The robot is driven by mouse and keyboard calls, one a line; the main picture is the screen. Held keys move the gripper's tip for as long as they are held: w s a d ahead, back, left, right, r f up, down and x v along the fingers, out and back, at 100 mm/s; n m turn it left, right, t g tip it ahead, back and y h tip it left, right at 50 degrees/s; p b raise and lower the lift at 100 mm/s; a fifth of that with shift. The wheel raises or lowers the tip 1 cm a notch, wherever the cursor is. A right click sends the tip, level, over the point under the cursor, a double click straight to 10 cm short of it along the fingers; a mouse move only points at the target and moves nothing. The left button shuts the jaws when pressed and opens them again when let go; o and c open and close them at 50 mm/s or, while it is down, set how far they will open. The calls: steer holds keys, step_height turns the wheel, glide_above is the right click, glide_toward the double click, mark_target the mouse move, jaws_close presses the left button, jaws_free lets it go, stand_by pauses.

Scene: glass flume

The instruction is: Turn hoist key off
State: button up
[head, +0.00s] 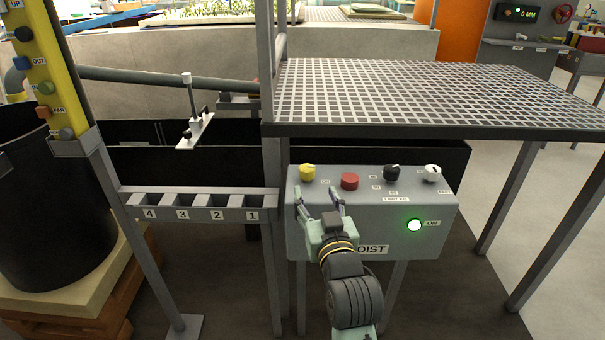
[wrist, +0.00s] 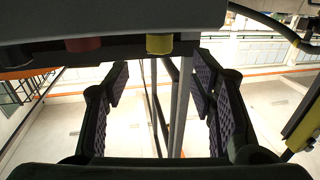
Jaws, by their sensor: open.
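A grey hoist control box (head: 330,215) stands in the middle of the head view. Along its top are a yellow knob (head: 308,172), a red button (head: 349,181), a black knob (head: 392,172) and a white knob (head: 432,173). I cannot read which one is the key. A green lamp (head: 414,225) marked ON is lit on its front. My gripper (head: 319,196) is open and empty at the box's left part, just below the yellow knob and apart from it. In the wrist view the yellow knob (wrist: 159,44) shows above and between the spread fingers (wrist: 160,88).
A metal grating platform (head: 430,92) lies behind and above the box. A rack with numbered slots (head: 200,203) is to the left. A yellow pendant (head: 45,75) with buttons hangs at the far left beside a black barrel (head: 50,220). Floor at the right is free.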

mark_target(308, 174)
steer(key=shift+w+f+b, duration=0.35)
steer(key=shift+w+b, duration=0.1)
steer(key=shift+w+a+b, duration=0.15)
steer(key=shift+w+b, duration=0.45)
steer(key=shift+w+a+r+b, duration=0.15)
steer(key=shift+w+r+b, duration=0.1)
steer(key=shift+b, duration=0.05)
steer(key=w+p, duration=0.1)
steer(key=w, duration=0.1)
steer(key=w+a+p, duration=0.1)
steer(key=w, duration=0.1)
steer(key=w+p, duration=0.1)
steer(key=w, duration=0.2)
steer(key=shift+a+r+p, duration=0.15)
steer(key=shift+r+p, duration=0.15)
steer(key=shift+p, duration=0.05)
steer(key=shift+w+a+f, duration=0.1)
steer(key=shift+w, duration=0.4)
steer(key=shift+c, duration=0.5)
steer(key=c, duration=1)
